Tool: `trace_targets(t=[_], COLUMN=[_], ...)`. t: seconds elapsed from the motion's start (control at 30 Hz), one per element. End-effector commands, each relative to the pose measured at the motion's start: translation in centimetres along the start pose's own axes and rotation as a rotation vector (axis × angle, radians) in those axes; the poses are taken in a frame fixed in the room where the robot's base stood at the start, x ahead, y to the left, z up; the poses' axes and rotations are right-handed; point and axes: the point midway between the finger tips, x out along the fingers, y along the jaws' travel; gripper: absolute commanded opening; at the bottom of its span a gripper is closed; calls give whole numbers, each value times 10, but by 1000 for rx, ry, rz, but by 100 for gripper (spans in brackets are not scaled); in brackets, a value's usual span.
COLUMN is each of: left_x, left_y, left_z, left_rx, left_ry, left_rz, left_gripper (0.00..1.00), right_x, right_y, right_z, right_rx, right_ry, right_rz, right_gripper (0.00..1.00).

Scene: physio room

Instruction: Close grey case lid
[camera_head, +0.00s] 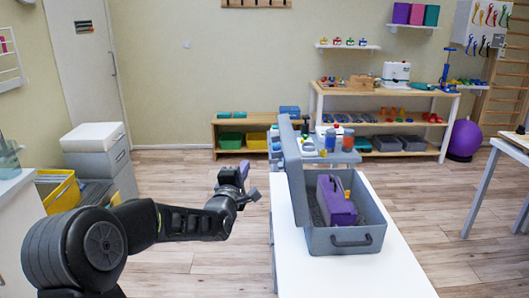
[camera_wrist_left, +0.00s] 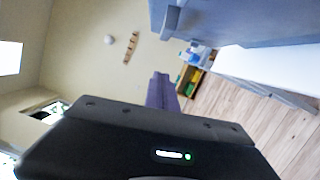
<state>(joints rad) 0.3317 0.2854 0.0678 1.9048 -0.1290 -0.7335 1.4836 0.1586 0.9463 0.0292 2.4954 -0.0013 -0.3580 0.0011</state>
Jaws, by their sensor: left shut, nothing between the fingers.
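The grey case (camera_head: 345,240) stands on a white table, with its handle on the near side. Its lid (camera_head: 292,165) is open and stands roughly upright along the case's left side. A purple object (camera_head: 335,200) lies inside the case. My left gripper (camera_head: 244,171) is to the left of the lid, apart from it, with purple fingers shut and empty. The fingers (camera_wrist_left: 162,91) also show in the left wrist view, and a grey part of the case (camera_wrist_left: 245,22) fills the upper right there. My right gripper is not in view.
The white table (camera_head: 375,275) has bare room in front of the case. Bottles and small containers (camera_head: 335,140) stand just behind the case. A white cabinet (camera_head: 95,150) and a yellow bin (camera_head: 60,190) are at the left. Open wooden floor lies between.

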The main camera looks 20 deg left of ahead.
Motion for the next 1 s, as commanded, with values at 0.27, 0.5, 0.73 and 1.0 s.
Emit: trace_targets(t=[0.27,0.5,0.73,1.0], left_x=[45,93,98,99], left_y=[1,1,2,-1], left_z=[1,2,34,39], left_rx=[0,2,0,2], left_ry=[0,-1,-3,-1], left_rz=[-2,-2,-1,-1], left_gripper=[0,0,0,0], right_x=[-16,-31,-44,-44], right_y=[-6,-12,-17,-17], right_z=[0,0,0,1], right_rx=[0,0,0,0], right_ry=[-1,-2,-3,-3], right_rz=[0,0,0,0], right_gripper=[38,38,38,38])
